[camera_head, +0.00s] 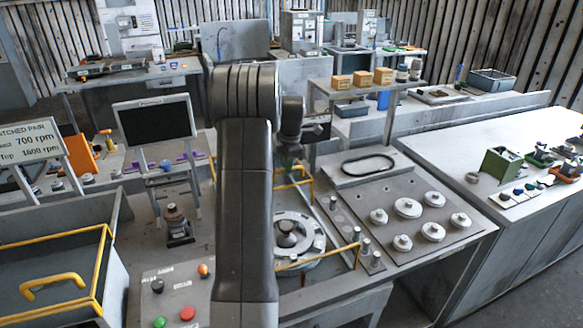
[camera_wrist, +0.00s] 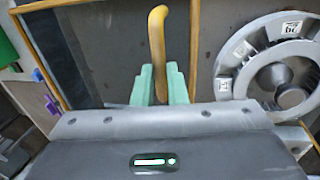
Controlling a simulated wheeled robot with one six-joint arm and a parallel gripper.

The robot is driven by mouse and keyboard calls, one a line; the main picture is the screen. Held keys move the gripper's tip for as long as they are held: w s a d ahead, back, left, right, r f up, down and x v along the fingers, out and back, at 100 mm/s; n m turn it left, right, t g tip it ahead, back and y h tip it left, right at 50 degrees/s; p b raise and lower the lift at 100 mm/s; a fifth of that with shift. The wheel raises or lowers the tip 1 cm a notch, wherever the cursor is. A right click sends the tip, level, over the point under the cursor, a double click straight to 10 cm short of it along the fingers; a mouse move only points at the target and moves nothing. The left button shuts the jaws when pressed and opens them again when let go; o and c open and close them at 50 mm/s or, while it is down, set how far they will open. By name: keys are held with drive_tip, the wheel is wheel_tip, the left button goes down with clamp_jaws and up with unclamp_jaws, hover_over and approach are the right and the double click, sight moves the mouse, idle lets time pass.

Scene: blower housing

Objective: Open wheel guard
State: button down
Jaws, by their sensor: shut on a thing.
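The wheel guard is a flat panel with a thin yellow frame (camera_wrist: 194,45). Its curved yellow handle (camera_wrist: 158,42) stands up at the middle of the wrist view. My gripper (camera_wrist: 159,88) has its pale green fingers shut on the handle, one on each side. The grey wheel (camera_wrist: 228,72) with white number labels lies to the right of the frame. In the head view the wheel (camera_head: 312,232) is partly hidden behind my arm, and yellow guard bars (camera_head: 322,259) show around it. My arm hides most of the guard there, so its angle is hard to tell.
A plate with several round metal weights (camera_head: 408,208) lies right of the wheel. Short metal posts (camera_head: 367,246) stand beside the guard. A button box (camera_head: 172,300) is at front left, with a dark screen (camera_head: 155,120) behind. A yellow-edged bin (camera_head: 50,275) stands at far left.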

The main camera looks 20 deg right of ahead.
drive_tip(key=shift+w+r, duration=0.15)
drive_tip(key=shift+w, duration=0.05)
drive_tip(key=c, duration=1.5)
unclamp_jaws()
drive_tip(key=shift+w, duration=0.15)
drive_tip(key=shift+o, duration=0.2)
wheel_tip(320, 180, up, 13)
drive_tip(key=s+b, duration=0.2)
drive_tip(key=s, duration=0.1)
drive_tip(key=shift+r, duration=0.15)
drive_tip(key=shift+w, duration=0.1)
